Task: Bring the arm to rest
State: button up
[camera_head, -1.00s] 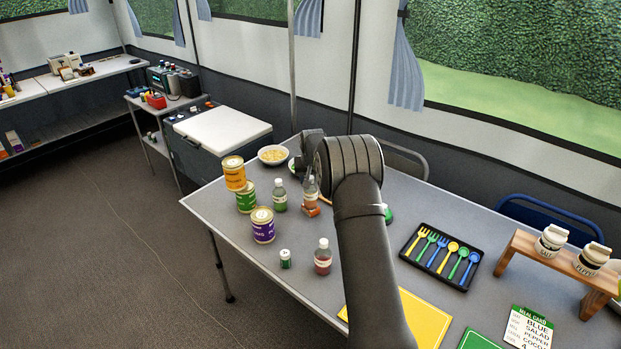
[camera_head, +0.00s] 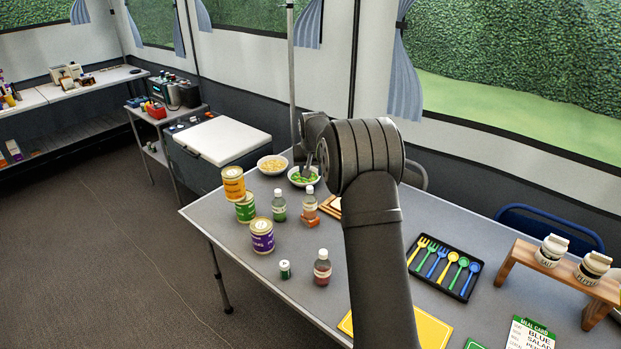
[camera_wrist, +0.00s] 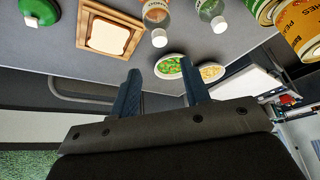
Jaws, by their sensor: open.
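My gripper (camera_head: 308,168) is open and empty in the head view, in front of or above a bowl of green salad (camera_head: 302,181); the dark arm hides part of it. In the wrist view its two dark fingers (camera_wrist: 160,72) are spread apart with nothing between them. The salad bowl (camera_wrist: 171,66) shows beyond the fingertips there, with a gap that I cannot measure.
A grey table (camera_head: 290,290) holds stacked cans (camera_head: 233,184), a purple-labelled can (camera_head: 262,236), bottles (camera_head: 322,268), a bowl of yellowish food (camera_head: 272,164), a cutlery tray (camera_head: 444,266) and a wooden shaker rack (camera_head: 560,265). Bread on a wooden board (camera_wrist: 108,36) shows in the wrist view.

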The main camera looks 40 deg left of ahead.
aim_at(310, 188)
jog(key=shift+s+d+r, duration=0.15)
jog(key=shift+r, duration=0.3)
jog(key=x, duration=1.2)
jog(key=shift+f, duration=0.2)
notch_tip(310, 188, up, 2)
jog(key=shift+r, duration=0.5)
